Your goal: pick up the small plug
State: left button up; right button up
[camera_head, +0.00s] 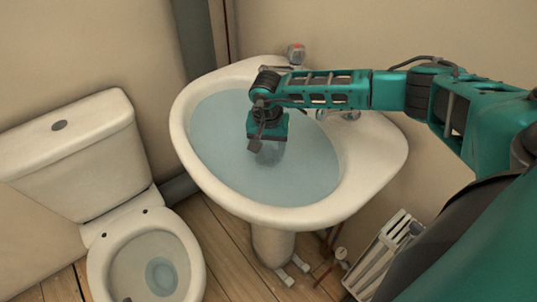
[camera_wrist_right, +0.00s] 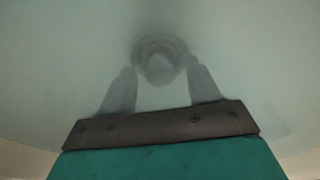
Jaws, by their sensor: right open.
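A round, blurred grey shape (camera_wrist_right: 160,66), seen through cloudy water at the bottom of the basin, looks like the small plug in its drain; I cannot tell plug from drain ring clearly. My right gripper (camera_head: 266,150) points down into the water-filled sink. In the right wrist view its two fingers (camera_wrist_right: 160,88) are open and apart, on either side of the round shape, with nothing held. Whether the fingertips are level with the shape is unclear. In the head view the plug is hidden by the gripper and water. My left gripper is not in view.
The white sink (camera_head: 180,125) holds bluish water (camera_head: 300,165). Taps (camera_head: 296,54) stand on its back rim, one partly under my right arm. A toilet (camera_head: 70,150) is at the left. A white slatted object (camera_head: 385,255) is at lower right. Wooden floor lies below.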

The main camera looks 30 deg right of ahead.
jog(key=shift+f, duration=0.55)
grip_shut()
jog(key=shift+r, duration=0.15)
